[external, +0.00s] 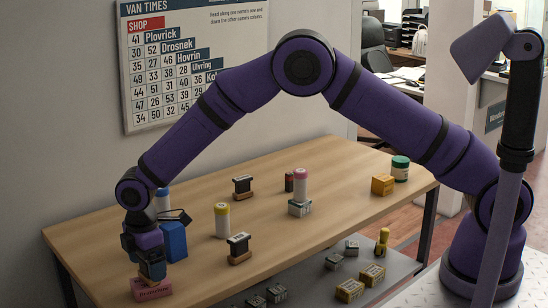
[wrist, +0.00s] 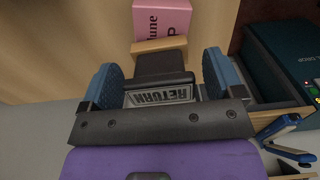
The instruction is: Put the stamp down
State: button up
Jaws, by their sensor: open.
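The stamp (wrist: 160,68) has a dark body, a pale RETURN label and a wooden base. In the wrist view it stands between the two fingers of my gripper (wrist: 162,82), which is open, with narrow gaps at its sides. Its wooden base meets a pink block (wrist: 163,18) with dark lettering; I cannot tell whether it rests on the block or beside it. In the external view my gripper (external: 151,270) is low at the table's near left end, just above the pink block (external: 150,289), and the stamp there is mostly hidden by the fingers.
A blue box (external: 173,241) stands close right of my gripper. Two similar dark stamps (external: 239,247) (external: 242,185), a yellow-capped cylinder (external: 221,221) and a pink-capped cylinder (external: 301,187) on a small box stand further right. In the wrist view a dark teal box (wrist: 278,65) is near the right finger.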

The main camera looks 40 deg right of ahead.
notch_tip(320, 180, up, 10)
jog(key=shift+r, duration=0.2)
jog(key=shift+w+d+r, duration=0.1)
jog(key=shift+d+r, duration=0.15)
jog(key=shift+r, duration=0.05)
jog(key=s+d+r+m+t, duration=0.2)
jog(key=d+r+m, duration=0.4)
jog(key=d+r, duration=1.35)
jog(key=s+d+r+m+t, duration=0.1)
jog(key=s+d+r+m, duration=0.1)
jog(key=s+d+r, duration=0.45)
jog(key=s+d+r+m, duration=0.1)
jog(key=s+d+m, duration=0.15)
jog(key=d, duration=0.65)
jog(key=s+d+f+m+t, duration=0.1)
jog(key=s+d+m, duration=0.2)
jog(key=s+d, duration=0.4)
jog(key=s+d+f+m+t, duration=0.1)
jog(key=s+d+m, duration=0.3)
jog(key=s, duration=1)
jog(key=d, duration=0.3)
jog(key=shift+s+d+f, duration=0.2)
jog(key=shift+s+f, duration=0.1)
jog(key=shift+s, duration=0.05)
